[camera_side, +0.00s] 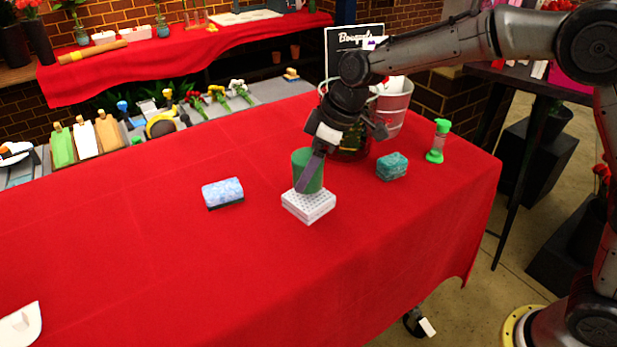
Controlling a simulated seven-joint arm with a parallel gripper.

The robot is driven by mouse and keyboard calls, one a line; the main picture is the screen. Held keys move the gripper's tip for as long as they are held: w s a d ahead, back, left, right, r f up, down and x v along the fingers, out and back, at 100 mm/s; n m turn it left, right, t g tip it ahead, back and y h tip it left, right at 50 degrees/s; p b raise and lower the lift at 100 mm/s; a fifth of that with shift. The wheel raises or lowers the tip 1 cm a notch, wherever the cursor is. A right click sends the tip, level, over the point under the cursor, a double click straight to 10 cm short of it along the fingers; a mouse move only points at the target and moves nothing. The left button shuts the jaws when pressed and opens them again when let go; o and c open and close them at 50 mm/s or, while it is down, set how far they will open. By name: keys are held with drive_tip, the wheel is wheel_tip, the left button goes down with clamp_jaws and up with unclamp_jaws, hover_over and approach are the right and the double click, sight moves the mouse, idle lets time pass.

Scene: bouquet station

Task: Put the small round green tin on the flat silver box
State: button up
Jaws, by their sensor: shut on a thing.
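The small round green tin (301,161) is upright between the fingers of my gripper (307,180). My gripper points down and is shut on the tin; one grey finger crosses the tin's front. The flat silver box (309,207), pale with a dotted top, lies on the red table directly below the tin in the side view. The tin's lower edge overlaps the back part of the box top. I cannot tell whether the tin touches the box or hangs just above it.
A blue-and-white sponge (223,192) lies left of the box. A teal block (392,167) and a green-capped hourglass (438,140) are to the right. A pale bucket (394,108) stands behind my gripper.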

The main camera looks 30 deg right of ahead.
drive_tip(key=shift+s+f, duration=0.1)
drive_tip(key=shift+f, duration=1.1)
drive_tip(key=shift+f, duration=0.15)
drive_tip(key=o, duration=1.3)
drive_tip(key=shift+o, duration=0.2)
drive_tip(key=v, duration=1.2)
drive_tip(key=shift+d+r, duration=0.1)
drive_tip(key=shift+r, duration=0.1)
